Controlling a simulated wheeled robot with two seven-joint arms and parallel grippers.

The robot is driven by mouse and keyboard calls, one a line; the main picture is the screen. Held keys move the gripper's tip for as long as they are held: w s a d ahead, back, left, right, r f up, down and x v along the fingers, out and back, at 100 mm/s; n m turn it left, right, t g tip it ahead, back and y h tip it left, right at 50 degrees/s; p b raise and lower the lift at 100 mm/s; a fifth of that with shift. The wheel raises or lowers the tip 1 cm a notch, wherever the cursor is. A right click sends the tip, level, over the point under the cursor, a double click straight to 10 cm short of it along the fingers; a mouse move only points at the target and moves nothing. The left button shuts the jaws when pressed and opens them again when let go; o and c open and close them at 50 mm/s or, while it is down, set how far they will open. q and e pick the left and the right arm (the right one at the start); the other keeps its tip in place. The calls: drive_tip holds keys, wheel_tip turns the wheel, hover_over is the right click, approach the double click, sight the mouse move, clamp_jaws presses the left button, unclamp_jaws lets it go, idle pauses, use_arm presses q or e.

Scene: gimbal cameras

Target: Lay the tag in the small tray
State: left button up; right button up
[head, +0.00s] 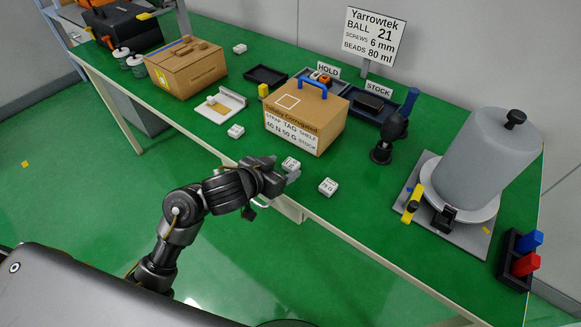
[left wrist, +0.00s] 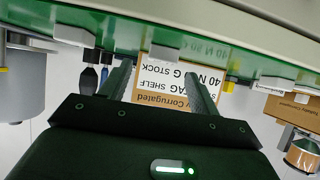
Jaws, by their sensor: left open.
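Several small white labelled blocks lie on the green table; I cannot tell which thing is the tag. One white block (head: 291,164) is right beside my left gripper (head: 284,178), another white block (head: 327,187) is to its right, and a third (head: 236,131) is farther left. A small black tray (head: 266,77) sits behind the cardboard box and looks empty. My left gripper is at the table's front edge. In the left wrist view its fingers (left wrist: 160,75) are apart with nothing seen held between them. My right gripper is not in view.
A large grey drum (head: 484,155) stands at the right. Another carton (head: 187,68) stands at the left.

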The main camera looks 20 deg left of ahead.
sight(291, 163)
use_arm(q)
drive_tip(key=b+x, duration=0.1)
drive_tip(key=x, duration=0.2)
drive_tip(key=shift+a+f, duration=0.1)
drive_tip(key=shift+f, duration=0.15)
drive_tip(key=shift+w+f+b, duration=0.1)
drive_tip(key=shift+w+b, duration=0.25)
drive_tip(key=shift+c, duration=0.9)
drive_tip(key=c, duration=0.9)
drive_tip(key=shift+c, duration=0.2)
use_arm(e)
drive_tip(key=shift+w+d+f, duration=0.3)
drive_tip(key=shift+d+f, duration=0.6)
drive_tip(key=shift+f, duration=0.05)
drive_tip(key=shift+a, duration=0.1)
